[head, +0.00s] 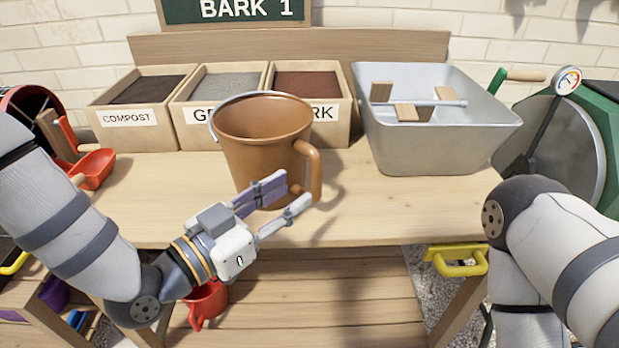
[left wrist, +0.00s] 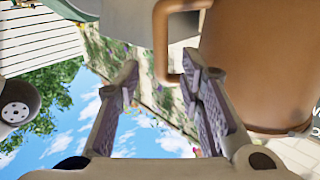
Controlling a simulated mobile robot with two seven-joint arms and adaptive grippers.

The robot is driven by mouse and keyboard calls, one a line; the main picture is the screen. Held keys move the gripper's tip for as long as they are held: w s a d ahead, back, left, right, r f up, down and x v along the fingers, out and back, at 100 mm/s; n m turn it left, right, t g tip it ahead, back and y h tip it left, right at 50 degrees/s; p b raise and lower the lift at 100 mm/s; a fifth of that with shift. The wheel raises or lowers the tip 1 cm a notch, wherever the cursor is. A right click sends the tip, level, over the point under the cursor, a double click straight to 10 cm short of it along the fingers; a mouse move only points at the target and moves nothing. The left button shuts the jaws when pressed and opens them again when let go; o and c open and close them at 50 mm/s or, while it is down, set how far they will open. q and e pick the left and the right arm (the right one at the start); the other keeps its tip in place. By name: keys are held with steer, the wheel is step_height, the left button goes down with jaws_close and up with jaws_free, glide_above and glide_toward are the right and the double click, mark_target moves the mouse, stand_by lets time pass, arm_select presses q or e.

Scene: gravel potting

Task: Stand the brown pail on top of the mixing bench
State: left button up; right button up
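The brown pail (head: 255,145) stands upright on the wooden mixing bench (head: 400,215), in front of the gravel and bark boxes. Its side handle (head: 314,172) faces right and its thin grey bail lies along the rim. My left gripper (head: 280,196) is open in front of the pail's lower part, near the handle; its fingers hide part of the pail's base. In the left wrist view the fingers (left wrist: 160,90) are spread and empty, with the handle (left wrist: 162,45) just beyond the tips and the pail's body (left wrist: 255,65) at the right. My right gripper is out of view.
A grey metal tub (head: 435,140) with wooden blocks stands right of the pail. A compost box (head: 140,118) and a red scoop (head: 93,168) are to the left. A red mug-like vessel (head: 207,303) sits on the lower shelf. The bench's front middle is clear.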

arm_select(q)
steer(key=s+a+f+n+g+y, duration=0.35)
steer(key=s+a+f+g, duration=0.2)
steer(key=s+f, duration=0.65)
steer(key=s+a+f+n+g+y, duration=0.35)
steer(key=s+a+f+y, duration=0.2)
steer(key=s+f, duration=0.65)
steer(key=s+a+f+n+g+y+p, duration=0.1)
steer(key=s+a+g+y, duration=0.1)
steer(key=s, duration=0.5)
steer(key=s+a+f+n+g+y+p, duration=0.1)
steer(key=s+a+g, duration=0.3)
steer(key=s+a, duration=0.2)
steer(key=shift+s+a+f+n+y, duration=0.15)
steer(key=shift+s+a+n+y, duration=0.2)
steer(key=shift+s, duration=0.2)
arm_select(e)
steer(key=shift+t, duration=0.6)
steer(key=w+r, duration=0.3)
